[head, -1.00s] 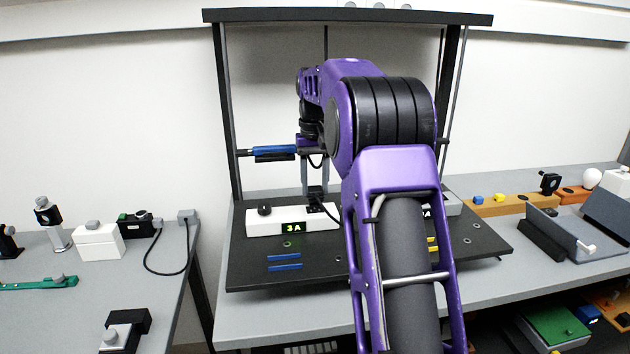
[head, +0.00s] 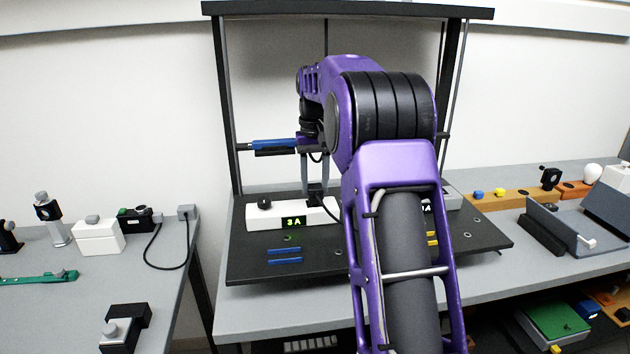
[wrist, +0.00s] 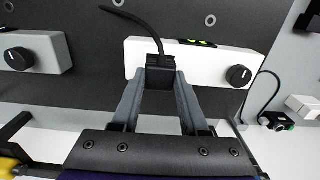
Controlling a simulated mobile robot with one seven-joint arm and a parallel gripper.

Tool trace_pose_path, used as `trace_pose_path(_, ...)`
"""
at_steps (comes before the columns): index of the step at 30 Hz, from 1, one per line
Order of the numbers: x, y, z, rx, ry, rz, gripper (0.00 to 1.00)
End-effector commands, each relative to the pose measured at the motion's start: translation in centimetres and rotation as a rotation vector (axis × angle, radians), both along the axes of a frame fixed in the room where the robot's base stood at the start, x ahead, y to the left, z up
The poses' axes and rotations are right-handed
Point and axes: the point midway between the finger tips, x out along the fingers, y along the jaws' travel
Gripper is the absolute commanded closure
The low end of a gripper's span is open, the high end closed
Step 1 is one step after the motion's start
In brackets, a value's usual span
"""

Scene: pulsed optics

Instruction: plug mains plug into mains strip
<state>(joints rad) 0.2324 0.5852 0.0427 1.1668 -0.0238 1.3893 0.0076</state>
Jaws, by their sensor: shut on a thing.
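My gripper (wrist: 158,82) is shut on a black block-shaped plug (wrist: 160,64) with a black cable (wrist: 140,22) running from its far side. In the head view my gripper (head: 315,178) points down at the white box with a 3 A display (head: 262,216). The held plug overlaps the box's edge in the wrist view; whether it touches or sits in it I cannot tell. No label marks any of these as mains plug or strip.
The white box stands on a black board (head: 245,268) under a black frame (head: 345,10). Blue strips (head: 284,250) lie on the board's front. A gap separates the left table. A grey tray (head: 575,228) is at right.

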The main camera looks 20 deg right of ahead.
Motion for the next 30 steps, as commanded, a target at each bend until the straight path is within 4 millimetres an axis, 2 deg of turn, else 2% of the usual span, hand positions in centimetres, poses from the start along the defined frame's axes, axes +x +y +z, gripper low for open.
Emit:
trace_pose_path(9,0.0,0.0,-0.9,0.0,0.001,0.0,1.0)
trace_pose_path(23,0.0,0.0,-1.0,0.0,0.0,0.0,1.0)
trace_pose_path(30,0.0,0.0,-1.7,0.0,0.002,0.0,1.0)
